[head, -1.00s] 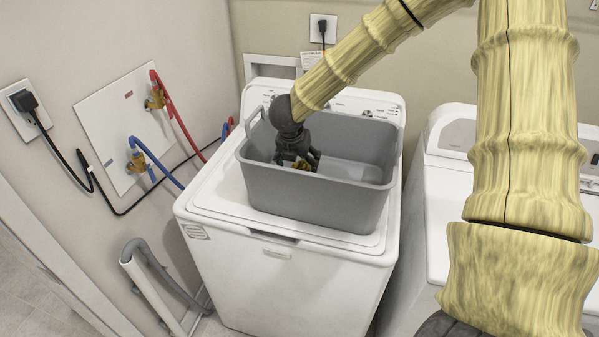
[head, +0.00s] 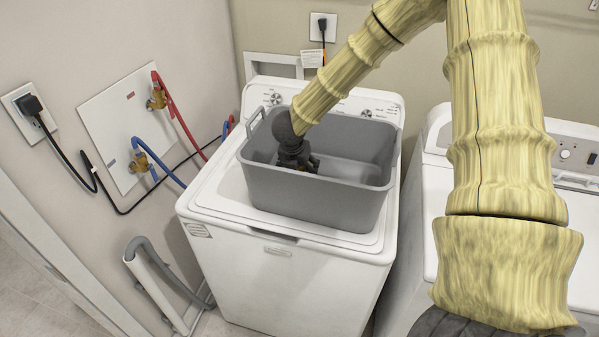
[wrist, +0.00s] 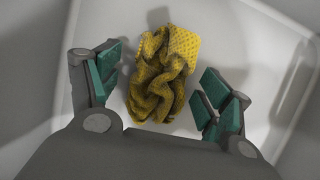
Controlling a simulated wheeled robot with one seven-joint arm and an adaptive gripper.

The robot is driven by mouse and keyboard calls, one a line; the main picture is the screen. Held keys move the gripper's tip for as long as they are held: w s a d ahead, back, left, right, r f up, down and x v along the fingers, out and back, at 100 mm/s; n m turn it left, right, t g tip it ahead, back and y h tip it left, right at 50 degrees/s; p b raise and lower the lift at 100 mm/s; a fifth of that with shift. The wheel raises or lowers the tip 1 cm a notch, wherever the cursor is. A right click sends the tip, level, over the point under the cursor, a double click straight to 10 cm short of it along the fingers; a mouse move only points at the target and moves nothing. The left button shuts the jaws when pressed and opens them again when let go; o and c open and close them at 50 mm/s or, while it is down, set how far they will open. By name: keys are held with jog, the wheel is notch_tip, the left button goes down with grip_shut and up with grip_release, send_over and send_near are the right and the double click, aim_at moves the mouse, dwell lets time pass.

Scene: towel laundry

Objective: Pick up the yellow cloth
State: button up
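The yellow cloth (wrist: 160,75) lies crumpled on the floor of the grey tub, seen in the wrist view between my fingers and a little beyond them. My gripper (wrist: 158,95) is open, with green pads on either side of the cloth and a gap to each side. In the head view my gripper (head: 300,163) reaches down inside the tub near its left end. The cloth is hidden there by the gripper and the tub wall.
The grey tub (head: 315,200) stands on a white washing machine (head: 270,285). A second white machine (head: 425,225) is at the right. Red and blue hoses (head: 165,172) hang on the left wall. The right part of the tub is empty.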

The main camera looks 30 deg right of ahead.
jog(key=c, duration=1)
jog(key=shift+o, duration=0.2)
jog(key=shift+r, duration=0.1)
